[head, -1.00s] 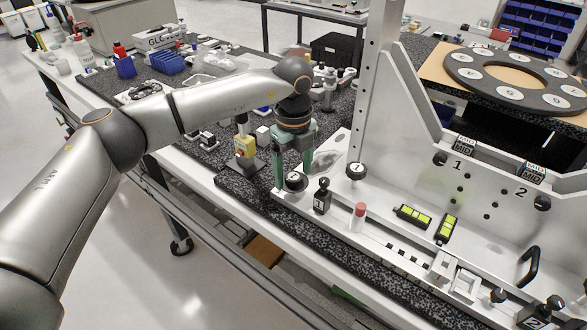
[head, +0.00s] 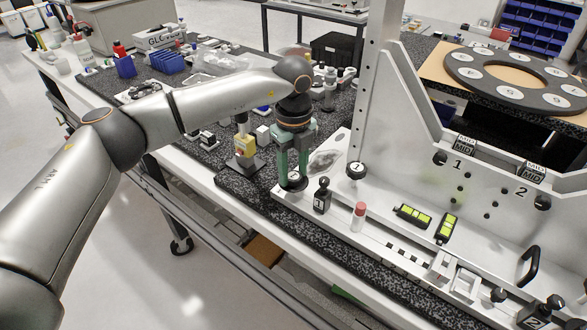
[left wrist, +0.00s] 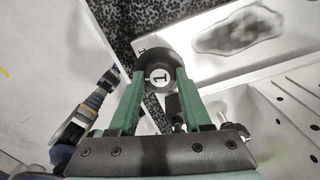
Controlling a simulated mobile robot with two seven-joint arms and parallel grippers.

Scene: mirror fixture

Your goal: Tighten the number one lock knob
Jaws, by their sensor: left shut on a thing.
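In the head view the knob (head: 293,178) sits low between the green fingers of my left gripper (head: 292,180). In the left wrist view my left gripper (left wrist: 158,82) has one finger on each side of the knob and is shut on it. The fingers and the dark rim hide part of the knob's sides. My right gripper is not in view.
A small black block with a knob (head: 322,196) and a red-capped white cylinder (head: 359,214) stand close by. A yellow box on a stand (head: 244,148) is to the left.

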